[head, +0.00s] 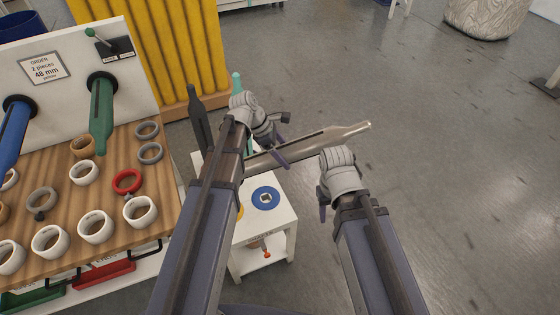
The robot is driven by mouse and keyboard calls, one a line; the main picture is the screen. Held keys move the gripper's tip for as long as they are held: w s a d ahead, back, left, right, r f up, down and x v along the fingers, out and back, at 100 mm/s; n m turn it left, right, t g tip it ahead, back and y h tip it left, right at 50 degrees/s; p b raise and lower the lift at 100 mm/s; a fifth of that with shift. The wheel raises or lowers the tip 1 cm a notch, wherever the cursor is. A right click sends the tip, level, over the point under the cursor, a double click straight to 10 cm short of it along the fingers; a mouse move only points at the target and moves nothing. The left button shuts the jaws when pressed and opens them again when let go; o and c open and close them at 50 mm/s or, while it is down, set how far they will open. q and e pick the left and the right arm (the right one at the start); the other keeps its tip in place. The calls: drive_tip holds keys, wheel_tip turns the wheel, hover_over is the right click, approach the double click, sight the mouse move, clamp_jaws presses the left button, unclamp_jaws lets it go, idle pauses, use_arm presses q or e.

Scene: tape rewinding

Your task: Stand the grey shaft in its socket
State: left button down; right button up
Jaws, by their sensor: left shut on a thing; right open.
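The grey shaft (310,141) is long, with a narrow pointed end at the right. It is held tilted, close to level, above the white stand (285,218). My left gripper (279,140) is shut on it left of its middle. The shaft's left end is partly hidden by my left arm. A blue disc with a square hole (266,197) lies on the stand top below the shaft. I cannot tell whether it is the shaft's socket. My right gripper (323,196) is open and empty, below the shaft and right of the stand.
A dark shaft (199,120) and a teal one (237,84) stand upright behind my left arm. A wooden bench (64,176) with several rings and two pegs is at the left. A yellow panel (160,50) stands behind.

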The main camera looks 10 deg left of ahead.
use_arm(q)
drive_tip(key=w+a+f+n+t+h+b, duration=0.1)
drive_tip(key=w+a+n+t+h+b, duration=0.4)
drive_tip(key=b, duration=1.4)
drive_tip(key=shift+w+a+f+t+h, duration=0.15)
drive_tip(key=shift+w+a+t+h, duration=0.65)
drive_tip(key=shift+a+t+h, duration=1.3)
drive_tip(key=shift+f+b, duration=0.2)
drive_tip(key=shift+b, duration=0.1)
wheel_tip(320, 180, down, 16)
drive_tip(key=b, duration=1.5)
drive_tip(key=shift+r+b, duration=0.25)
drive_tip(key=shift+b, duration=0.05)
drive_tip(key=shift+f+b, duration=0.45)
drive_tip(key=shift+f, duration=0.05)
drive_tip(key=shift+c, duration=0.5)
unclamp_jaws()
drive_tip(key=shift+o, duration=0.5)
drive_tip(key=shift+f, duration=0.1)
drive_tip(key=v, duration=0.8)
